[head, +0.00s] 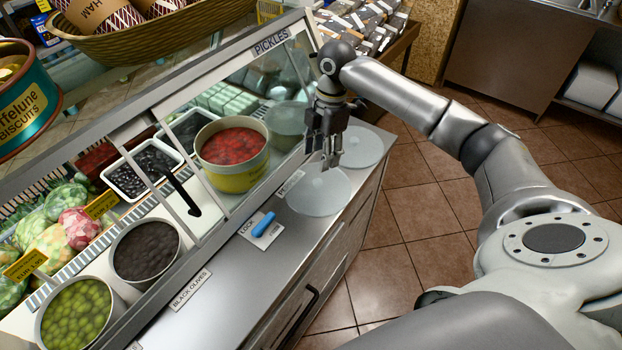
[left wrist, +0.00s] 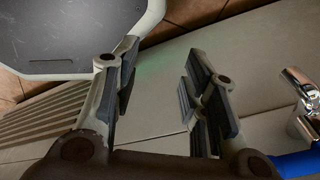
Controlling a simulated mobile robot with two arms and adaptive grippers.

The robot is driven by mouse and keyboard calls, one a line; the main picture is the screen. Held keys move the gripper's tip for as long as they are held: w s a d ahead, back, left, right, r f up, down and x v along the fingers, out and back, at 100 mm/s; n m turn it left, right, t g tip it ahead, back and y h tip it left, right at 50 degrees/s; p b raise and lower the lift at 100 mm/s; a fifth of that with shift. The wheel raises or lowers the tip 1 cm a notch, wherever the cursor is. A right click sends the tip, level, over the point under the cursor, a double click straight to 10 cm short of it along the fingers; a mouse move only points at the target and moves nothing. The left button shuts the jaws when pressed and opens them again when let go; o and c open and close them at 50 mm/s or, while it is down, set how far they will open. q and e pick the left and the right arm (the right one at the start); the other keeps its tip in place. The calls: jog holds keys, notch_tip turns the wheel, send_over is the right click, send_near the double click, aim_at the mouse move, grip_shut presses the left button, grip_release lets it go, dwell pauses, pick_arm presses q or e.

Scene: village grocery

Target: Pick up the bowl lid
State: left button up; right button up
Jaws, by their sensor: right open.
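Two pale translucent round lids lie flat on the steel counter in the head view, a nearer lid (head: 312,196) and a farther lid (head: 364,146). I cannot tell which one is the bowl lid. My right gripper (head: 331,166) points down with its fingers open, above the back edge of the nearer lid and left of the farther one. It holds nothing, and whether it touches a lid is unclear. My left gripper (left wrist: 162,62) is open and empty in the left wrist view; it is outside the head view.
A glass-fronted display case holds a yellow tub (head: 235,178) of red food, a bowl of black olives (head: 147,250) and a bowl of green olives (head: 76,315). A blue-handled object (head: 264,224) lies on the counter (head: 245,275). Tiled floor is open to the right.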

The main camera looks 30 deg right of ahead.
aim_at(318, 181)
jog(key=f, duration=0.1)
jog(key=s+f, duration=0.1)
jog(key=f, duration=0.1)
jog(key=shift+s+a, duration=0.15)
jog(key=shift+a, duration=0.05)
jog(key=shift+f, duration=0.25)
jog(key=f, duration=0.1)
jog(key=f+p, duration=0.1)
jog(key=f, duration=0.2)
jog(key=shift+w+a+f+p, duration=0.25)
jog(key=shift+w+a+p, duration=0.05)
jog(key=shift+p, duration=0.1)
jog(key=shift+f, duration=0.3)
jog(key=c, duration=0.6)
pick_arm(q)
jog(key=shift+s+r, duration=0.95)
jog(key=shift+s, duration=0.2)
pick_arm(e)
grip_shut()
